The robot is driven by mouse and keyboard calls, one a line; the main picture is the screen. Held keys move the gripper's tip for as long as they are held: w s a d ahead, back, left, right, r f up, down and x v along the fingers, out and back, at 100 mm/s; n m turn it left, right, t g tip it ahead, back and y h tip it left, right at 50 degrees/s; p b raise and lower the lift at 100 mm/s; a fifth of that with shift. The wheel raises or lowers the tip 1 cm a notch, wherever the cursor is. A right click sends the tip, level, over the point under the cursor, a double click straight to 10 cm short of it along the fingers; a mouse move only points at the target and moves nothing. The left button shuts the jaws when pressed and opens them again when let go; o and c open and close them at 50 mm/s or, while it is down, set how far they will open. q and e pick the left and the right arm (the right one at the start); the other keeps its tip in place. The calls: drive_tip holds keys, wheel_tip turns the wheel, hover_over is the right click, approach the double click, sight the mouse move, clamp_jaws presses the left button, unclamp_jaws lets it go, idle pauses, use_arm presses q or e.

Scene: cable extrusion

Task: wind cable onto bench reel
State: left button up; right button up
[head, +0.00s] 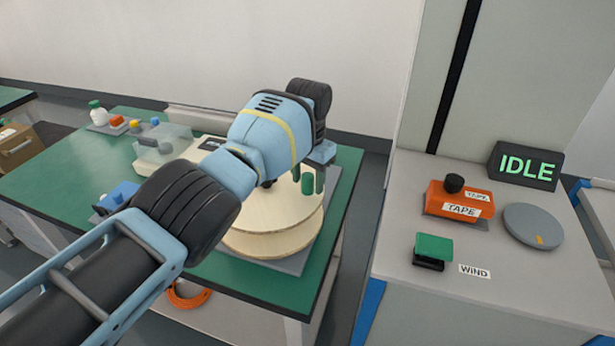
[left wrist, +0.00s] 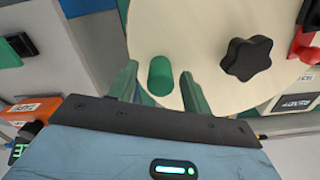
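The bench reel (head: 272,240) is a pale wooden drum on a grey plate at the right end of the green bench. A green peg (head: 308,184) stands on its top face; the peg (left wrist: 161,76) also shows in the left wrist view, beside a black star knob (left wrist: 247,58). My left gripper (head: 308,180) is over the reel, its two green fingers apart on either side of the peg. In the left wrist view, gaps show between the fingers (left wrist: 160,88) and the peg. My arm hides part of the reel. No cable on the reel is visible. My right gripper is not in view.
A grey cabinet top at right holds a green WIND button (head: 434,248), an orange TAPE box (head: 460,199), a grey disc (head: 533,226) and a display reading IDLE (head: 525,166). A clear box (head: 163,147) and small bottles stand at the bench's back left. An orange coil (head: 188,296) hangs below.

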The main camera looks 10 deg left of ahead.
use_arm(q)
drive_tip(key=shift+r, duration=3.9)
